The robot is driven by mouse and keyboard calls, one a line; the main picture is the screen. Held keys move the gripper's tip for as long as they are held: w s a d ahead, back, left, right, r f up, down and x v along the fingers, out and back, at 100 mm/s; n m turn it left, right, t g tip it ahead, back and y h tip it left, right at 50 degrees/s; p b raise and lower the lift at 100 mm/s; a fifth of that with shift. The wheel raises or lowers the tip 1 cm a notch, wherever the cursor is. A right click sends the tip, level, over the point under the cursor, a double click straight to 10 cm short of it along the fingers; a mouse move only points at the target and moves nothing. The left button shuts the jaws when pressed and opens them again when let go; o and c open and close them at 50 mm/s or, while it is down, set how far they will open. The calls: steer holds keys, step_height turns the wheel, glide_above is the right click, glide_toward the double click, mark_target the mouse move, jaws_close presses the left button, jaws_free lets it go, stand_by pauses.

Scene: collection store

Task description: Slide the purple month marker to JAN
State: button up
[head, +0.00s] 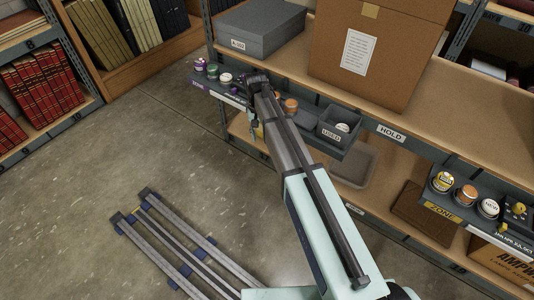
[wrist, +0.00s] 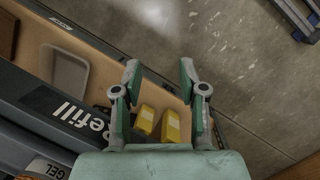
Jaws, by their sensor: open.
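My gripper (wrist: 158,74) is open and empty in the wrist view, its two fingers spread wide and pointing away from the camera. That ledge has a purple zone label (head: 197,85) and a pale lettered strip (head: 233,98), too small to read. A small purple thing beside my arm's end may be the purple month marker, but my arm partly hides it. No purple marker shows in the wrist view.
Small jars (head: 213,70) stand on the left ledge. A bin marked USED (head: 338,128) is right of my arm. Yellow boxes (wrist: 171,127) sit beyond my fingers, near a Refill label (wrist: 70,112). Another ledge at right has a yellow ZONE label (head: 441,212). The left floor is mostly open.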

steer(key=s+d+f, duration=0.2)
steer(key=s+f, duration=0.2)
steer(key=f, duration=0.1)
steer(key=shift+s+d+g+b, duration=0.15)
steer(key=shift+s+g+b, duration=0.15)
steer(key=shift+s, duration=0.05)
